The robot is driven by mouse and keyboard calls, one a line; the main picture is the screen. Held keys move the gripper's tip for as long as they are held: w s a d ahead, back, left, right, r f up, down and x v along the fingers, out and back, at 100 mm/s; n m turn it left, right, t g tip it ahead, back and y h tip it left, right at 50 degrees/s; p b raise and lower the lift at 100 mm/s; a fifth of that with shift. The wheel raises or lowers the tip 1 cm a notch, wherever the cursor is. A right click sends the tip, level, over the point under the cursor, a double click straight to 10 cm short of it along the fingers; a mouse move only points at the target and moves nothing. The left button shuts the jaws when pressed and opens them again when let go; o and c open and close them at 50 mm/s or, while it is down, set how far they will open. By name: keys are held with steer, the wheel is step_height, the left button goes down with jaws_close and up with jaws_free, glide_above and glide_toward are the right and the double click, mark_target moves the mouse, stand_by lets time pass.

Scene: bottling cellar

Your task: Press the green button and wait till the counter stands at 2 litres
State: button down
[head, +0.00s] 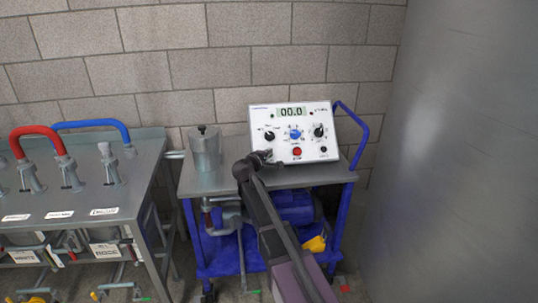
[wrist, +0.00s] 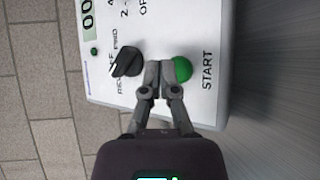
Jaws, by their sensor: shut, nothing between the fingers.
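The white control box (head: 308,135) stands on the blue trolley, its counter display (head: 292,112) reading 00.0. The green button (wrist: 182,69) sits beside the word START in the wrist view. In the head view my gripper hides the button's area. My gripper (wrist: 159,66) is shut and empty, its tips at the panel between the black selector knob (wrist: 127,62) and the green button, overlapping the button's edge in the picture. I cannot tell whether the tips touch it. In the head view my gripper (head: 262,157) is at the panel's lower left.
A red button (head: 297,151) and a blue knob (head: 295,133) are on the same panel. A metal canister (head: 204,150) stands left on the blue trolley (head: 215,262). A steel bench (head: 85,195) with red and blue hoses is further left. A large steel tank (head: 465,160) fills the right.

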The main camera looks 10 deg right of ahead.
steer(key=shift+w, duration=0.1)
stand_by(0.3)
steer(key=shift+w+f+b, duration=0.2)
steer(key=shift+f+b, duration=0.1)
steer(key=shift+w+f+b, duration=0.3)
steer(key=shift+w+b, duration=0.05)
steer(key=shift+w, duration=0.1)
stand_by(1.3)
steer(key=shift+s+r, duration=0.1)
steer(key=shift+s+r+p, duration=0.5)
steer(key=shift+s+p, duration=0.1)
steer(key=shift+p, duration=0.05)
steer(key=shift+s, duration=0.1)
stand_by(0.4)
steer(key=s+r+p, duration=0.3)
steer(key=shift+s+r, duration=0.2)
steer(key=shift+s, duration=0.1)
stand_by(0.4)
stand_by(0.5)
